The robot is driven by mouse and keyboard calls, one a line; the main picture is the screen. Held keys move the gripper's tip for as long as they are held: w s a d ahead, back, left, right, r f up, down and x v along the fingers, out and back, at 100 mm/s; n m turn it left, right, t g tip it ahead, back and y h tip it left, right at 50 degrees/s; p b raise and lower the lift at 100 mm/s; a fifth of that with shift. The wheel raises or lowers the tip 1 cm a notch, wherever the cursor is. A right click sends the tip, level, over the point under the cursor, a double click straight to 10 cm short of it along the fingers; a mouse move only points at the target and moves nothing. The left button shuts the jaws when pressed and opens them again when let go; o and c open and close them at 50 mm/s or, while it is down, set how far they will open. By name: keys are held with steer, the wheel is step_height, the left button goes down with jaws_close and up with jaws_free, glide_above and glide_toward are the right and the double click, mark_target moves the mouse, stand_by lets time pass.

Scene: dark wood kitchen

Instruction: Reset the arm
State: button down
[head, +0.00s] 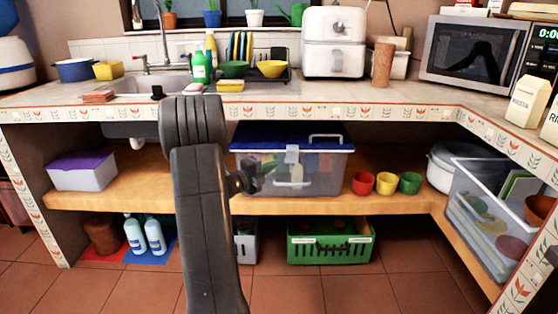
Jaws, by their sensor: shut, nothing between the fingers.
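My dark grey arm rises from the bottom edge through the middle-left of the head view, with its thick ribbed joint in front of the sink counter. My gripper (249,184) shows only as a small dark end sticking out to the right from behind the arm, in front of the blue-lidded bin. It is shut and holds nothing. Most of it and the wrist are hidden behind the arm link.
The tiled counter (300,111) holds a sink, green bottle (200,68), bowls and microwave (477,50). The wooden shelf below carries the blue-lidded bin (322,180), purple-lidded box (82,172) and three cups. A green crate (330,249) stands underneath. Tiled floor in front is clear.

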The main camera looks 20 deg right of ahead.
steer(key=shift+v, duration=1.6)
